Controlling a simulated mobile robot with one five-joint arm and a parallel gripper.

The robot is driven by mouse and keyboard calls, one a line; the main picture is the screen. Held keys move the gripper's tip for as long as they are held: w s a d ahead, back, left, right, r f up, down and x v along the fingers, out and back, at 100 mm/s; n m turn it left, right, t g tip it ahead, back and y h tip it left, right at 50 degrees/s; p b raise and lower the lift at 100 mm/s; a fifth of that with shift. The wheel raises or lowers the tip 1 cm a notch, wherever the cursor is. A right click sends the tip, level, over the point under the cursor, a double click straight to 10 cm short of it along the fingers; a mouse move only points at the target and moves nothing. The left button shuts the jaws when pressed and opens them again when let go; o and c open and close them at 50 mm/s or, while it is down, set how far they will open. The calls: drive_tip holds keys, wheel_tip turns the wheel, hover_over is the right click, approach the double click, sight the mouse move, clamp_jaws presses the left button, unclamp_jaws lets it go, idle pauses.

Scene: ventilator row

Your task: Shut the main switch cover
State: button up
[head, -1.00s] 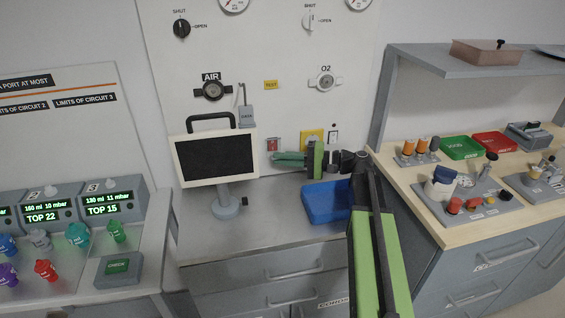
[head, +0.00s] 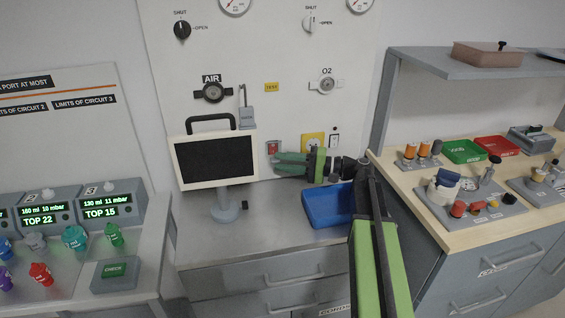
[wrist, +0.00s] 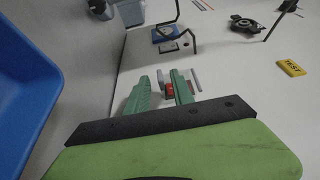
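A small red switch (head: 273,147) sits on the white wall panel, right of the monitor. In the wrist view a red part (wrist: 169,91) shows between the fingers, with thin grey bars (wrist: 196,80) beside it. I cannot tell clearly which part is the cover or how far open it stands. My gripper (head: 276,163) has green fingers pointing left, just below and in front of the switch. In the wrist view my gripper (wrist: 161,76) has its fingers apart with nothing held. Whether a finger touches the switch or cover cannot be told.
The monitor (head: 215,160) on its stand is close left of the fingertips. A blue tray (head: 325,205) lies on the counter below my gripper. A yellow plate (head: 313,140) is on the wall behind it. A wooden-topped bench (head: 455,240) stands to the right.

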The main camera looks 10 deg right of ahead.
drive_tip(key=v, duration=1.7)
drive_tip(key=shift+f, duration=0.1)
